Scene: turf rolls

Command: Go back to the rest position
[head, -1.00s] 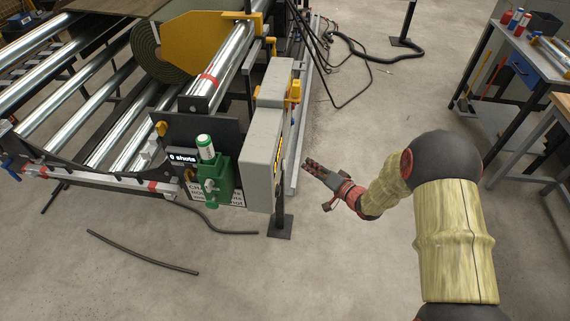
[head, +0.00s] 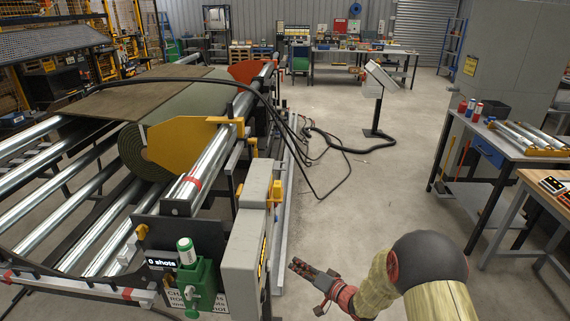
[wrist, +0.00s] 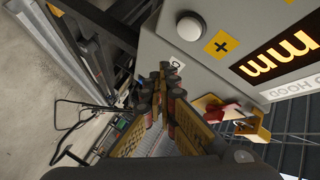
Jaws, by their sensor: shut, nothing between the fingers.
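My gripper (head: 303,268) is at the lower middle of the head view, just right of the grey control box (head: 244,254) on the roller machine. It is shut and empty, apart from the box, over bare floor. My arm reaches in from the bottom right of the head view.
The roller machine (head: 190,195) with a turf roll (head: 135,150) fills the left. A green dispenser (head: 196,285) hangs on its front. A table (head: 520,148) stands at the right. Black cables (head: 350,150) lie on the floor behind. Open floor lies between machine and tables.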

